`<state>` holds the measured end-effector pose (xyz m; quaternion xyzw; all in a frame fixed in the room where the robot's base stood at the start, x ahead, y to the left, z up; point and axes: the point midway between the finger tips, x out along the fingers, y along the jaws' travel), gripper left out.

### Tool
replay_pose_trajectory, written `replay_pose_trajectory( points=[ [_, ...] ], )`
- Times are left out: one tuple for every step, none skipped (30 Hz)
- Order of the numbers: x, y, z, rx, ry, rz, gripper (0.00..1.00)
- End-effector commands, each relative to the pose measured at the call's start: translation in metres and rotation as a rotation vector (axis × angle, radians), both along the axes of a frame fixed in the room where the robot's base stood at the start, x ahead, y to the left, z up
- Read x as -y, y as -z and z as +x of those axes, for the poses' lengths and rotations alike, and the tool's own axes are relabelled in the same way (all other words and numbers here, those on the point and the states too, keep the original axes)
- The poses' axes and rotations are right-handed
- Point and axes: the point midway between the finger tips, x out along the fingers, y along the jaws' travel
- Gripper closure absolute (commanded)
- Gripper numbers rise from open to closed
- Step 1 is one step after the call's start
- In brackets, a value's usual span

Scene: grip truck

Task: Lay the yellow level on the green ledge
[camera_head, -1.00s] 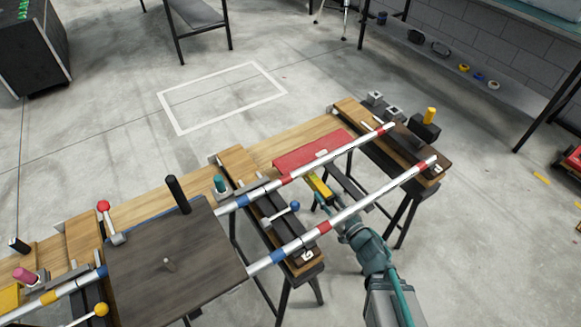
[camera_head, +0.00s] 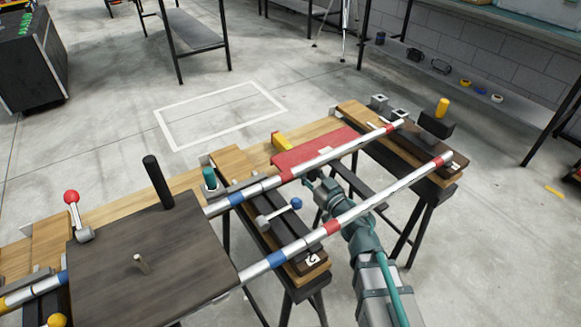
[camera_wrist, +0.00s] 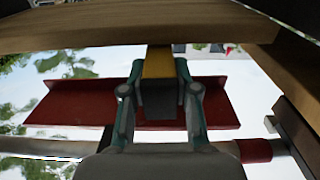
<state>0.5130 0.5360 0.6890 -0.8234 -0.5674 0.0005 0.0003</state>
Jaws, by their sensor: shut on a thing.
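The yellow level shows in the wrist view (camera_wrist: 159,64) between the fingers of my gripper (camera_wrist: 159,82), which is shut on it; its near end is dark. In the head view a yellow end (camera_head: 281,142) shows at the far left edge of a red plate (camera_head: 308,153). My gripper (camera_head: 311,183) is partly hidden there by the near part of the red plate and a striped rail, so the level's middle is hidden. I see no green ledge; the red plate is the only ledge-like surface near the level.
Two striped rails (camera_head: 383,198) run across the bench, with my arm passing beneath the nearer one. A wooden plank (camera_wrist: 130,30) crosses close beyond the level. A teal knob (camera_head: 209,178), a blue-tipped lever (camera_head: 296,204) and a dark board (camera_head: 150,255) lie left.

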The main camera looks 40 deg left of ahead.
Motion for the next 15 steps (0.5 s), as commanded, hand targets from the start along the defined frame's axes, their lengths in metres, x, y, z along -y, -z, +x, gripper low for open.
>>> replay_pose_trajectory(
  points=[
    [-0.011,0.003,0.006,0.002,-0.001,0.000,1.00],
    [-0.015,0.002,0.007,0.002,0.000,0.000,1.00],
    [-0.019,0.002,0.008,0.001,0.000,0.001,1.00],
    [-0.022,0.001,0.009,0.001,0.000,0.001,1.00],
    [-0.024,0.001,0.010,0.001,0.000,0.001,1.00],
    [-0.026,0.001,0.010,0.001,0.000,0.001,1.00],
    [-0.027,0.000,0.010,0.001,0.000,0.001,1.00],
    [-0.028,0.000,0.011,0.001,0.000,0.000,1.00],
    [-0.029,0.000,0.011,0.001,0.000,0.000,1.00],
    [-0.031,0.001,0.012,0.001,0.000,0.000,1.00],
    [-0.033,0.001,0.013,0.001,0.000,0.000,1.00],
    [-0.037,0.001,0.014,0.001,0.000,0.000,1.00],
    [-0.040,0.002,0.016,0.001,0.001,0.000,1.00],
    [-0.044,0.002,0.018,0.001,0.001,0.001,1.00],
    [-0.050,0.002,0.020,0.002,0.000,0.000,1.00]
  ],
)
